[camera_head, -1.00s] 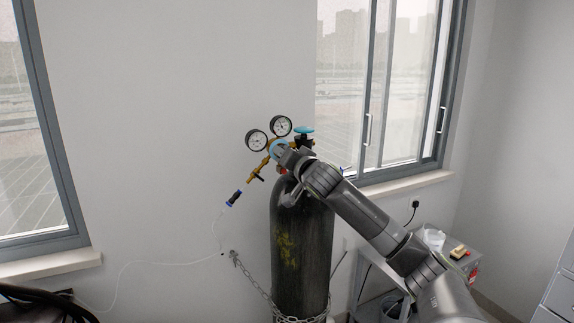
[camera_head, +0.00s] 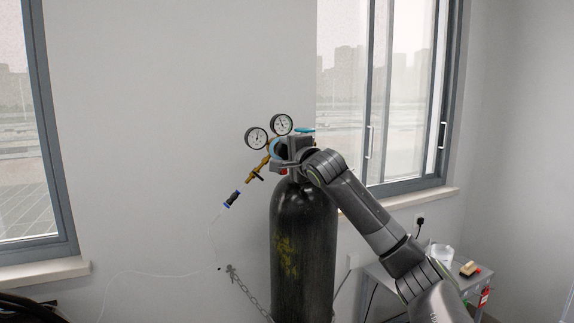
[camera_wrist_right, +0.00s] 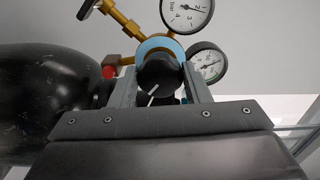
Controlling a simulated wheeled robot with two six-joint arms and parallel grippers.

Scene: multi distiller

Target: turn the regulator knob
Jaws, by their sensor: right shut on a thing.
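The regulator knob (camera_wrist_right: 158,72) is black with a white mark that points down and slightly left in the right wrist view. A pale blue ring (camera_wrist_right: 160,45) sits behind it on the brass regulator body (camera_wrist_right: 118,18). My right gripper (camera_wrist_right: 160,74) is shut on the knob, one finger on each side. In the head view my right gripper (camera_head: 278,150) is at the regulator on top of the dark gas cylinder (camera_head: 300,235) and hides the knob. Two round gauges (camera_head: 257,138) (camera_head: 281,124) stand above and left of the gripper. My left gripper is out of view.
A teal valve handle (camera_head: 305,130) shows just behind my right wrist. A brass outlet (camera_head: 257,172) and a thin hose hang left. A chain (camera_head: 250,285) runs to the cylinder. A small table (camera_head: 470,283) stands right. Windows flank the plain wall.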

